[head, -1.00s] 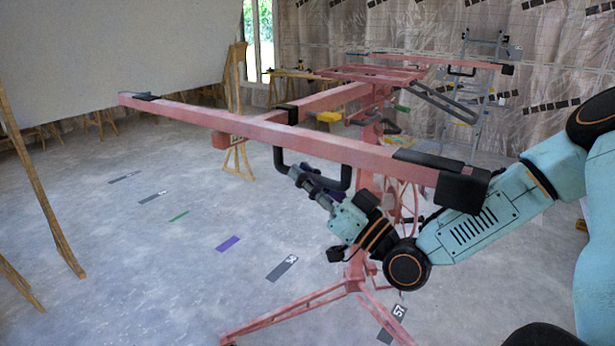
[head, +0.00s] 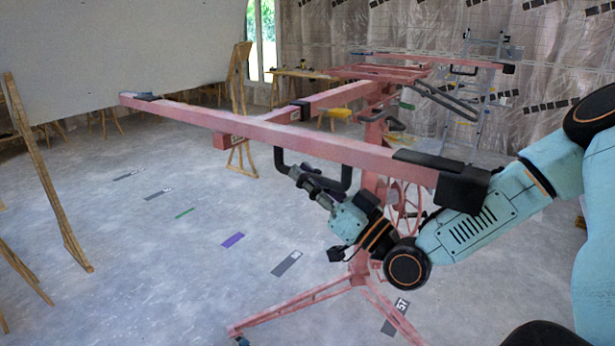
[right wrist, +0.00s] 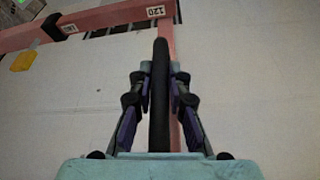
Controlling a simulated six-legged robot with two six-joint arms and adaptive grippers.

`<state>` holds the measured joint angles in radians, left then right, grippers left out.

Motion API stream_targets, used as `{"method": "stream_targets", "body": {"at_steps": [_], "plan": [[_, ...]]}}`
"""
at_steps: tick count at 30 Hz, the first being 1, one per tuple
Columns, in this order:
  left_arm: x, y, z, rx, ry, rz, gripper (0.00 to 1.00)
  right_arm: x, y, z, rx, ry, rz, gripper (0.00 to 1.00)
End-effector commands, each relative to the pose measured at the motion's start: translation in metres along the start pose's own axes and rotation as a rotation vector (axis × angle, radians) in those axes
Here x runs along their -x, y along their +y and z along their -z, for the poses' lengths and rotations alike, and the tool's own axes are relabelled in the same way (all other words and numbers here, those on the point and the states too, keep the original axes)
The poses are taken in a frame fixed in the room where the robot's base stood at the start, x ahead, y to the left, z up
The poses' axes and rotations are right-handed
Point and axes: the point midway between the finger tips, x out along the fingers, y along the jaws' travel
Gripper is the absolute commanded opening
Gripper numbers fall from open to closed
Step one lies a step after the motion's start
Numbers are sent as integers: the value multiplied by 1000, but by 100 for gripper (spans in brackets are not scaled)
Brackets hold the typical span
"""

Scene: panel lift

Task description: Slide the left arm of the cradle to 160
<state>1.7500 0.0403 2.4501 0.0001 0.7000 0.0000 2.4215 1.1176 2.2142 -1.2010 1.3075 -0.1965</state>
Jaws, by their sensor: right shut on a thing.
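The cradle is a pink frame on a pink stand (head: 374,185). Its near crossbar (head: 280,135) runs across the head view, with black pads at both ends. A sliding arm (head: 338,97) joins it to the frame through a black collar (head: 300,110). A black U-shaped handle (head: 346,178) hangs below the crossbar. My right gripper (head: 300,178) is shut on this handle. In the right wrist view the handle (right wrist: 159,95) stands between the fingers, and a label reading 120 (right wrist: 155,11) shows on a pink bar. My left gripper is out of view.
A large pale panel (head: 110,50) leans on wooden supports at the left. Coloured floor markers (head: 233,240) lie on the open concrete. The stand's splayed legs (head: 300,303) reach forward. A stepladder (head: 483,95) and a far crossbar with a handle are behind.

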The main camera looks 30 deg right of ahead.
Motion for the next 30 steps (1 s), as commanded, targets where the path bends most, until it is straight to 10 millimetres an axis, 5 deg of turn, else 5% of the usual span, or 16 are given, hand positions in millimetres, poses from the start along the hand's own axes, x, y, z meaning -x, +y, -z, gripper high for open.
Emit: {"method": "stream_targets", "body": {"at_steps": [5,6,14,30], "plan": [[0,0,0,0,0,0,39,0,2,1,-1,4,0,0],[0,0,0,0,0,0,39,0,2,1,-1,4,-1,18],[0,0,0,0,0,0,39,0,2,1,-1,3,-1,39],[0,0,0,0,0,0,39,0,-1,0,0,2,-1,39]]}}
